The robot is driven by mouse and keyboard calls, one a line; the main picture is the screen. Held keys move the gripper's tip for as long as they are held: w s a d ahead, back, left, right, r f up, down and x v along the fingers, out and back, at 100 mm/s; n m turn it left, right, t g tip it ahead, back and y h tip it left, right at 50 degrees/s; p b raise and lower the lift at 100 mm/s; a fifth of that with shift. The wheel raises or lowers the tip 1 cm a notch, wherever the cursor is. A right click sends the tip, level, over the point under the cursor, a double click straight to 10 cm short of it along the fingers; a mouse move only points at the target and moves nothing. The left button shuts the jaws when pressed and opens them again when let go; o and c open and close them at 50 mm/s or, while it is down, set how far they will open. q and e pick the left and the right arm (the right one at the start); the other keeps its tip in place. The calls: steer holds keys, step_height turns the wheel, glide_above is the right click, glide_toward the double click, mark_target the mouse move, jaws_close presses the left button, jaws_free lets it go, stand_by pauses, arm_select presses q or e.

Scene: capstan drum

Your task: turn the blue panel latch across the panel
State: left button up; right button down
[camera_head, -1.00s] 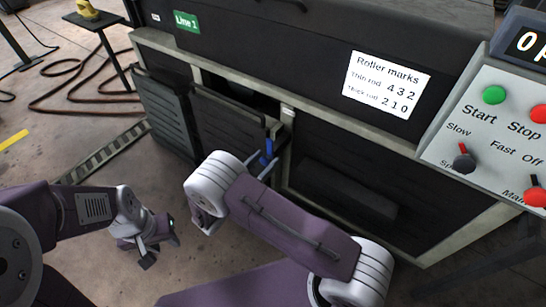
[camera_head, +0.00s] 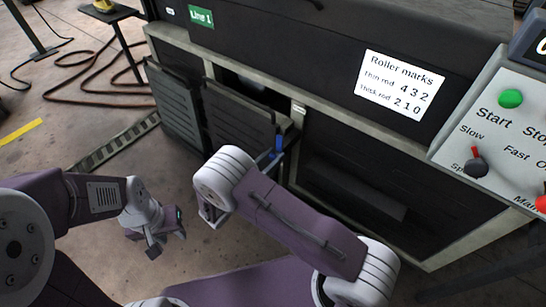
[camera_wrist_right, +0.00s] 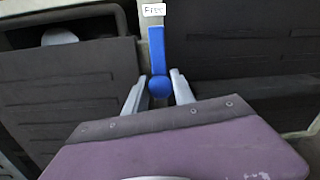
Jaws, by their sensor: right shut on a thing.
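The blue panel latch (camera_head: 278,145) is a narrow blue bar on the front of the dark machine. In the right wrist view the blue latch (camera_wrist_right: 157,50) points up the picture, with a round blue knob at its lower end. My right gripper (camera_wrist_right: 158,84) has one grey finger on each side of the knob and is shut on the latch. In the head view the right gripper (camera_head: 271,160) is partly hidden behind my own arm. My left gripper (camera_head: 160,243) hangs empty over the floor at lower left, and its jaw opening is unclear.
Dark ribbed panels (camera_head: 238,128) stand left of the latch, one tilted out from the frame. A small white label (camera_wrist_right: 153,10) sits above the latch. A control box (camera_head: 500,140) with buttons is at right. A floor grating (camera_head: 118,142) and hoses lie at left.

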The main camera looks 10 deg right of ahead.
stand_by(0.9)
steer(key=shift+r+n+p, duration=0.15)
steer(key=shift+n+p, duration=0.35)
steer(key=shift+p, duration=0.45)
steer(key=n+p, duration=0.5)
steer(key=n, duration=0.1)
steer(key=n+p, duration=0.1)
steer(key=n, duration=0.2)
steer(key=n+p, duration=0.1)
steer(key=n, duration=0.1)
steer(key=shift+f+n, duration=0.2)
steer(key=shift+n, duration=0.2)
steer(key=n, duration=0.5)
steer(key=shift+f+t+p, duration=0.1)
steer(key=shift+t+p, duration=0.2)
steer(key=shift+n, duration=0.3)
